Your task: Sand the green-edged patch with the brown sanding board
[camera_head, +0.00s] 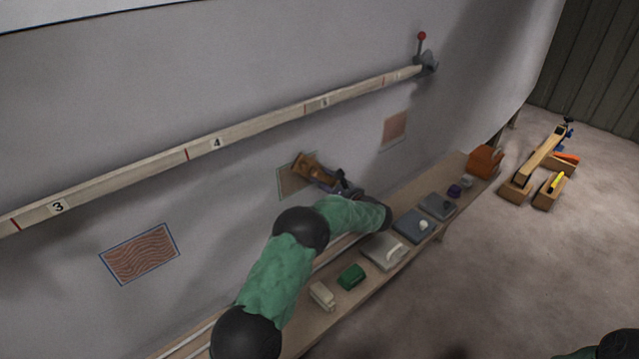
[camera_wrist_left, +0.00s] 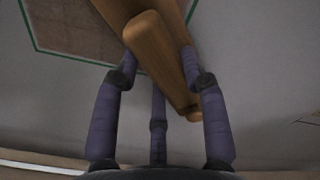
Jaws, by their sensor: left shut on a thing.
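The green-edged patch (camera_head: 288,183) is on the pale hull wall, brownish inside, partly covered by the board. The brown sanding board (camera_head: 309,165) is held at the patch's upper right part, tilted; I cannot tell whether it touches the wall. My left gripper (camera_head: 325,182) is shut on the board's handle, reaching in from below right. In the left wrist view the board's wooden handle (camera_wrist_left: 158,55) is between the fingers of the gripper (camera_wrist_left: 160,75), and the patch (camera_wrist_left: 82,25) with its green edge shows behind at upper left. My right gripper is not in view.
A blue-edged patch (camera_head: 140,254) with wavy lines is at lower left, a reddish patch (camera_head: 394,128) at right. A numbered batten (camera_head: 250,128) crosses the hull above. The shelf (camera_head: 300,337) below holds a green block (camera_head: 351,276), grey trays (camera_head: 414,226) and an orange block (camera_head: 484,162).

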